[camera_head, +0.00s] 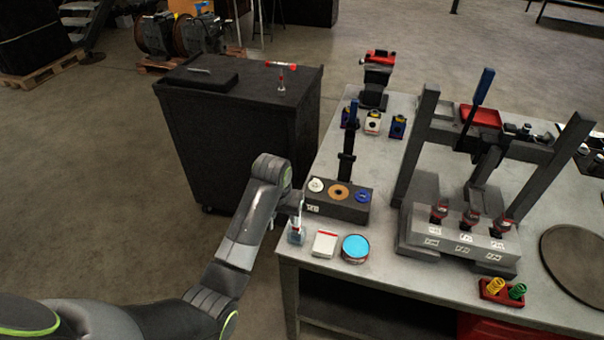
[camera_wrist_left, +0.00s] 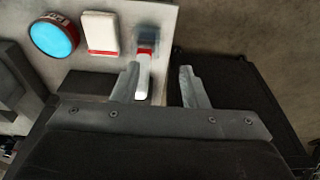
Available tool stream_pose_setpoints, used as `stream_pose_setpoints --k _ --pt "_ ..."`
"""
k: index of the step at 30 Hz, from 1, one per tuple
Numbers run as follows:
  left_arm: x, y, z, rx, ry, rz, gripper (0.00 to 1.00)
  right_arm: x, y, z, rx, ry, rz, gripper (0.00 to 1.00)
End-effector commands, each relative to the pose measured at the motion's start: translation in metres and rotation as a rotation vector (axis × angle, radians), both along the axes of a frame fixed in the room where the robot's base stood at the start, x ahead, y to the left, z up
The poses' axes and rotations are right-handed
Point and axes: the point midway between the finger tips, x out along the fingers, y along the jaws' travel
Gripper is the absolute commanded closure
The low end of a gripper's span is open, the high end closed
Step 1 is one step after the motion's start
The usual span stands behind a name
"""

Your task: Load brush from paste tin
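The paste tin (camera_head: 355,247), round with a light blue top, stands near the table's front left edge. It also shows at the upper left of the left wrist view (camera_wrist_left: 54,36). The brush (camera_head: 299,215) stands upright in a small clear holder (camera_head: 295,237) at the table's left corner. In the left wrist view the white brush handle (camera_wrist_left: 143,82) with its red band lies between my fingers, closer to the left one. My left gripper (camera_wrist_left: 158,85) is open around it, with a wide gap to the right finger. My right gripper is not in view.
A white pad with a red stripe (camera_head: 325,243) lies between holder and tin. Behind them is a dark block (camera_head: 345,208) with several round discs. A black cabinet (camera_head: 235,130) stands left of the table. A press frame (camera_head: 412,150) stands to the right.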

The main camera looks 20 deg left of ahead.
Motion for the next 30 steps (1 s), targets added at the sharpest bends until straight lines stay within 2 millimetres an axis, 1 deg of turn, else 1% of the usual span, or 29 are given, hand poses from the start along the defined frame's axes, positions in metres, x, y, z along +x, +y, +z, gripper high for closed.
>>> stream_pose_setpoints --k 1,2,3,6,10,14,17,28,30 --pt "0.004 -0.004 0.033 -0.001 -0.009 -0.005 0.60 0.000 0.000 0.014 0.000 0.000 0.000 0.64" --pt "0.004 -0.006 0.044 -0.001 -0.008 -0.007 0.60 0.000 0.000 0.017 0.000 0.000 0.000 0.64" --pt "0.011 -0.010 0.041 0.000 0.001 -0.012 0.60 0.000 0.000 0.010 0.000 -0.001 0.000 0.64" --pt "0.023 -0.018 0.049 0.001 0.009 -0.020 0.60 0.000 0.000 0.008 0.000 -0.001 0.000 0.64" --pt "0.030 -0.022 0.054 0.002 0.014 -0.024 0.60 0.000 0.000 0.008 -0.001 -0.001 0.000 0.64" --pt "0.030 -0.022 0.048 0.002 0.017 -0.024 0.60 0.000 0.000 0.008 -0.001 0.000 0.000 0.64" --pt "0.029 -0.022 0.038 0.001 0.019 -0.024 0.60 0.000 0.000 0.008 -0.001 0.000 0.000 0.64" --pt "0.029 -0.022 -0.006 0.002 0.018 -0.023 0.60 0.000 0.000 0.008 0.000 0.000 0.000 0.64" --pt "0.029 -0.022 -0.016 0.002 0.015 -0.024 0.60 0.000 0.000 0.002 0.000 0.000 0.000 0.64"
